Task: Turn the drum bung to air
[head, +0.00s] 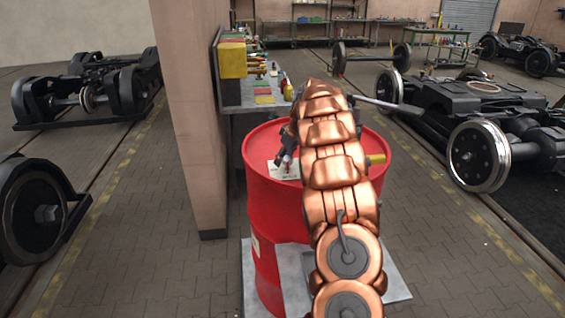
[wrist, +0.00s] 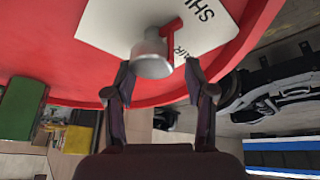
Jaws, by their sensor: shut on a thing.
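The red drum (head: 262,215) stands upright, with my arm reaching across its top. In the wrist view, the drum top (wrist: 75,60) carries a grey round bung (wrist: 152,60) with a red pointer (wrist: 170,27). The bung sits at the edge of a white label (wrist: 112,25). In the head view, my gripper (head: 286,157) is partly hidden by my arm.
The drum stands on a grey plate (head: 397,275). A pink pillar (head: 190,120) rises to the left. A bench (head: 240,108) with a yellow box (head: 232,60) is behind the drum. Bogies stand at left (head: 85,92) and right (head: 490,115). Paved floor (head: 170,260) is clear at front left.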

